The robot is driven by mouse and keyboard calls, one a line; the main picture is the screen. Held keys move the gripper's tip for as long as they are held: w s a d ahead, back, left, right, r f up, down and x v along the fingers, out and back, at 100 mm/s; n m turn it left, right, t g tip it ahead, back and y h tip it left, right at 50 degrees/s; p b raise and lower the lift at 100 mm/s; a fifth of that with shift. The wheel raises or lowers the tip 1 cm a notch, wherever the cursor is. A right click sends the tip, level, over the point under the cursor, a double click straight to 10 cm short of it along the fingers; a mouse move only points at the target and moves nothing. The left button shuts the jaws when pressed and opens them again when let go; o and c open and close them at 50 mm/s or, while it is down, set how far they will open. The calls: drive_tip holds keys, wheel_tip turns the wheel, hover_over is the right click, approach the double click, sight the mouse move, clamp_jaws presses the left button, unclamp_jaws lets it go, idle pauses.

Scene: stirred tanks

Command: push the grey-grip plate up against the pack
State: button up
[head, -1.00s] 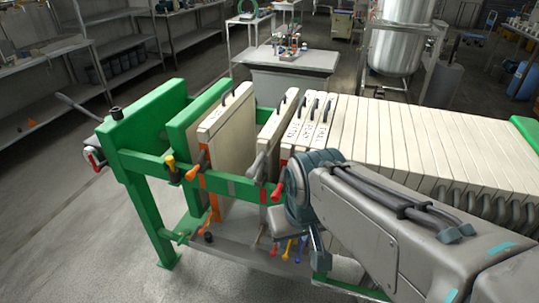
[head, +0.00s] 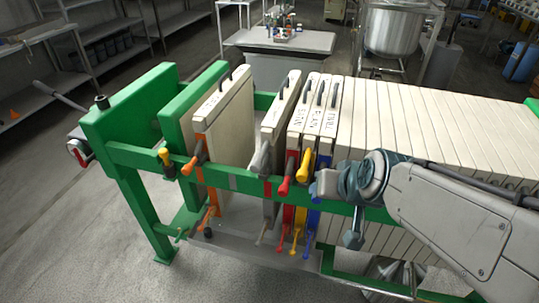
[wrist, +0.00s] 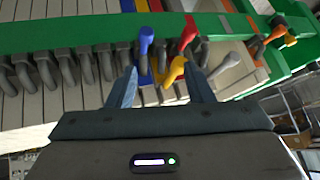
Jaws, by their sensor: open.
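The grey-grip plate (head: 279,112) hangs upright on the green rails in the head view, cream with a grey edge. Its grey grip (head: 261,160) sticks out over the near rail; it also shows in the wrist view (wrist: 228,65). A wide gap lies on its left, and a narrow gap appears between it and the red-grip plate (head: 300,115). The pack (head: 430,130) is the long row of cream plates to the right. My gripper (wrist: 160,70) is open and empty, its fingers near the yellow grip (wrist: 173,72) and the blue grip (wrist: 146,40).
Yellow- and blue-grip plates stand between the red-grip plate and the pack. The orange-grip plate (head: 225,120) stands left, near the green end plate (head: 180,110). Grey pack handles (wrist: 45,68) line the rail. A drip tray (head: 235,235) lies below.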

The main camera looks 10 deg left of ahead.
drive_tip(key=w+a+t+y+b, duration=0.2)
drive_tip(key=w+a, duration=0.2)
drive_tip(key=a, duration=0.4)
drive_tip(key=m+t+h+b, duration=0.5)
drive_tip(key=t+h+b, duration=0.2)
drive_tip(key=t+b, duration=0.2)
approach(254, 170)
drive_tip(key=w, duration=0.8)
drive_tip(key=w+d, duration=0.1)
drive_tip(key=w, duration=0.3)
clamp_jaws()
